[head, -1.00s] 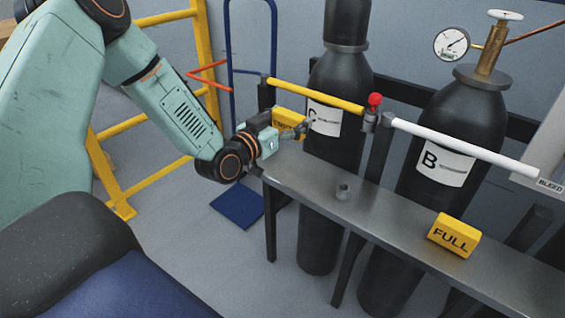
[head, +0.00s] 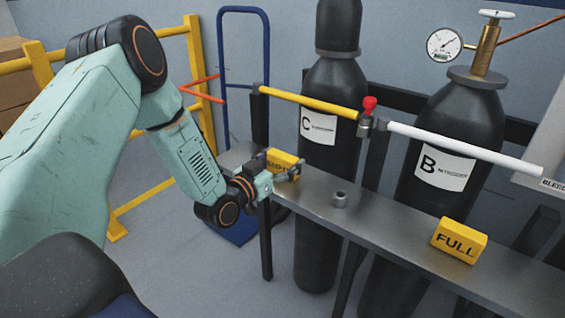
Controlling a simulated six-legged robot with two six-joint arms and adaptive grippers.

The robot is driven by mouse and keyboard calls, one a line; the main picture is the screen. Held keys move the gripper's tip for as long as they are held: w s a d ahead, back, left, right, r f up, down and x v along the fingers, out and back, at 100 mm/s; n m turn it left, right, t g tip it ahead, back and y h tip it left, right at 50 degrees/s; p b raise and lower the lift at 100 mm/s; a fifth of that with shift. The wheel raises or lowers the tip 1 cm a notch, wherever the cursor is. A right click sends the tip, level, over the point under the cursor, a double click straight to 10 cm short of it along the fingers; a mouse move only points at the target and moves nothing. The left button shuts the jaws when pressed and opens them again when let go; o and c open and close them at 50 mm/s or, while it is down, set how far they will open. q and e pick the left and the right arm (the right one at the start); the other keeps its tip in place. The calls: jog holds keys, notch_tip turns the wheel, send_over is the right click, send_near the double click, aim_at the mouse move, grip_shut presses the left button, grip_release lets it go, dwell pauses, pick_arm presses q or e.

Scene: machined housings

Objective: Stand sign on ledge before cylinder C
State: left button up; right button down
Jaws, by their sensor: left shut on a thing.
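A yellow block sign (head: 283,161) with dark lettering, partly covered by the fingers, is at the left end of the grey metal ledge (head: 390,232). My left gripper (head: 282,176) is shut on it from the near side. The sign looks upright; I cannot tell whether its base touches the ledge. Cylinder C (head: 325,165), dark with a white C label, stands behind the ledge, just right of the sign. My right gripper is not in view.
A yellow FULL sign (head: 459,240) stands on the ledge before cylinder B (head: 455,130). A small grey nut-like part (head: 340,200) sits on the ledge between the signs. A yellow bar (head: 310,102) and a white bar (head: 460,147) run above the ledge.

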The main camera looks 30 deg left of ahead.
pick_arm(q)
jog(key=shift+s, duration=0.15)
jog(key=o, duration=1.1)
jog(key=shift+f, duration=0.15)
